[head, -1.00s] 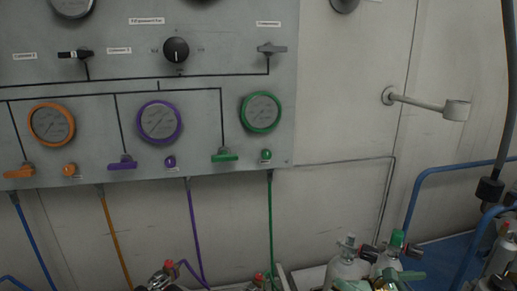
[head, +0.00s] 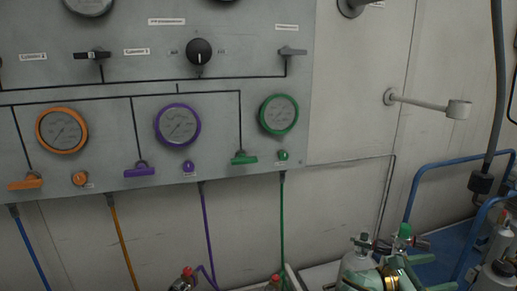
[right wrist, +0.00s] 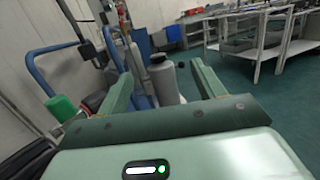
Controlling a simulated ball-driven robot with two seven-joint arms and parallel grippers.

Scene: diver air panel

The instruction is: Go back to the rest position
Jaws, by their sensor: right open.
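My right gripper (head: 408,274) shows at the lower right of the head view, in front of the gas cylinders there. In the right wrist view its two green fingers (right wrist: 163,85) stand wide apart with nothing held between them. A grey cylinder (right wrist: 164,80) is seen beyond the gap between the fingers. The wall panel (head: 225,110) with its gauges and valve handles fills the upper left of the head view, and the gripper is apart from it. My left gripper is in neither view now.
A grey-white cylinder (head: 357,262) stands close beside my right gripper. Blue rails (head: 412,195) and more cylinders (head: 497,272) are at the right. A wall arm (head: 425,103) sticks out above. Open green floor (right wrist: 225,70) and workbenches (right wrist: 255,45) show in the wrist view.

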